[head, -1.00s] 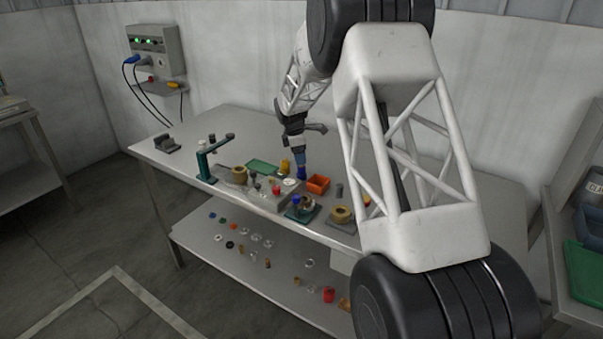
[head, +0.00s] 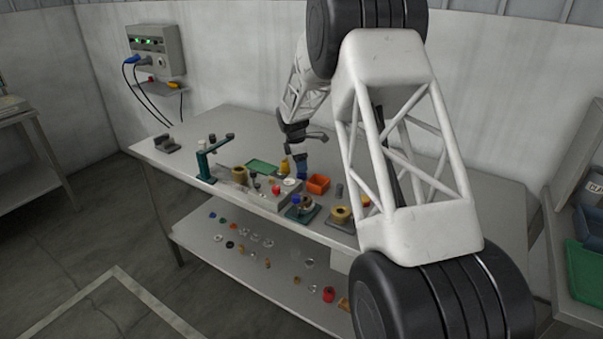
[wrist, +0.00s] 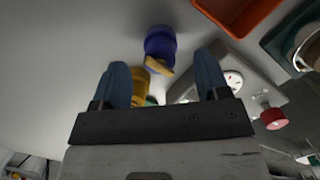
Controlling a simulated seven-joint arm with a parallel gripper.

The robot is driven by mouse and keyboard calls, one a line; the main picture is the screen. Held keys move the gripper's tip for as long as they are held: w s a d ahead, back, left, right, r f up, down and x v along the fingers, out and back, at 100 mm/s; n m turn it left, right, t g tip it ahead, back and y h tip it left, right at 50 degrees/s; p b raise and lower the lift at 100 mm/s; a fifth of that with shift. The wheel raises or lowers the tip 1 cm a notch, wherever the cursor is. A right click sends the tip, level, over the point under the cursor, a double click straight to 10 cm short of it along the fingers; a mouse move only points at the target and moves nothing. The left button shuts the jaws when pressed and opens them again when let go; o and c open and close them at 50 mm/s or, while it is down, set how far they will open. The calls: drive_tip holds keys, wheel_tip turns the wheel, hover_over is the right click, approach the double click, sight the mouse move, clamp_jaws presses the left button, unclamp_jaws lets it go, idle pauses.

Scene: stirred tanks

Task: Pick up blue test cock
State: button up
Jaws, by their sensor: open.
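The blue test cock, a dark blue rounded body with a brass-coloured end, shows in the wrist view (wrist: 160,42) just beyond and between my fingertips. Contact with either finger cannot be made out. In the head view my gripper (head: 301,165) points down over the table behind the orange tray. The test cock there is small and hard to tell from the blue fingers.
The orange tray (head: 318,184) stands close on the right. A yellow piece (head: 285,167) is close on the left, also in the wrist view (wrist: 140,86). A green tray (head: 262,167), a red-topped part (wrist: 273,116) and a teal stand (head: 206,165) are nearby.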

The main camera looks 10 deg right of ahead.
drive_tip(key=shift+d+f, duration=0.2)
drive_tip(key=shift+f, duration=0.95)
drive_tip(key=shift+d+f, duration=0.15)
drive_tip(key=shift+f, duration=0.95)
drive_tip(key=c, duration=1)
drive_tip(key=shift+r, duration=5.05)
drive_tip(key=shift+n, duration=0.4)
drive_tip(key=s+a+r, duration=0.1)
drive_tip(key=s+a, duration=0.1)
drive_tip(key=a, duration=0.2)
drive_tip(key=s+a, duration=0.2)
drive_tip(key=a, duration=0.2)
drive_tip(key=s+a+r, duration=0.1)
drive_tip(key=s+a, duration=0.1)
drive_tip(key=a, duration=0.2)
drive_tip(key=shift+r, duration=0.35)
